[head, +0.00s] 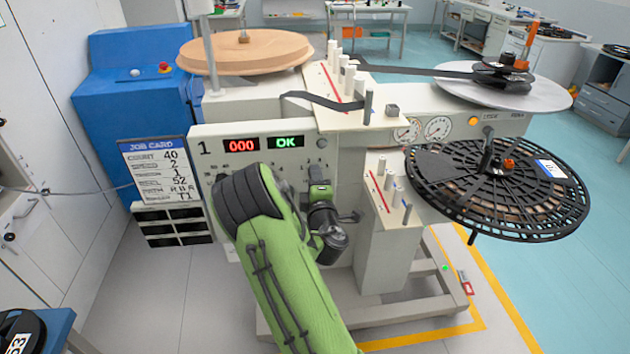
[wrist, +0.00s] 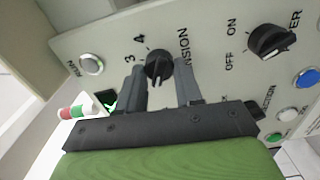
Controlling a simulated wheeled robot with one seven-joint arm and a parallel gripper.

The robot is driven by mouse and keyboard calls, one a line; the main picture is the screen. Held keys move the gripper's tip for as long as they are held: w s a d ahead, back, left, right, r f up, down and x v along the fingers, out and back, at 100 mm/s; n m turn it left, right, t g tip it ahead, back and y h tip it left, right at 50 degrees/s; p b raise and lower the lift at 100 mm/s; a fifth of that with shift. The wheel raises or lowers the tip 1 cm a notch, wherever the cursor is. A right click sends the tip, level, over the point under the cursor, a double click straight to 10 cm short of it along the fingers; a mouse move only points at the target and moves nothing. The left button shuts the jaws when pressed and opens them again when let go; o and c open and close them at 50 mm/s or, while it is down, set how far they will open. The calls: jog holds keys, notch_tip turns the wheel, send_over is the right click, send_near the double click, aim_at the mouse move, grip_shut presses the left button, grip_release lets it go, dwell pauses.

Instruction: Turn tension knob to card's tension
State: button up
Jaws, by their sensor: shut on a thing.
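The tension knob (wrist: 158,64) is round and black with a raised grip, on the pale control panel. The numbers 3 and 4 show beside it, and "TENSION" is partly hidden. My gripper (wrist: 161,78) has one finger on each side of the knob and is shut on it. I cannot tell exactly which number the knob points to. In the head view my green arm reaches to the panel and hides the knob. The job card (head: 156,168) hangs left of the panel. It shows 40 beside COUNT, then 2, 1, 52, letters and T1; the smaller labels are hard to read.
The black power switch (wrist: 268,42) with ON and OFF sits right of the knob. The counter (head: 241,145) reads 000, beside a green OK. A black reel (head: 530,205) juts out right.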

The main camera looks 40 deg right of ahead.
jog(key=shift+f+n, duration=0.1)
jog(key=shift+n, duration=0.5)
jog(key=o, duration=1)
jog(key=shift+o, duration=0.2)
jog(key=shift+a, duration=0.1)
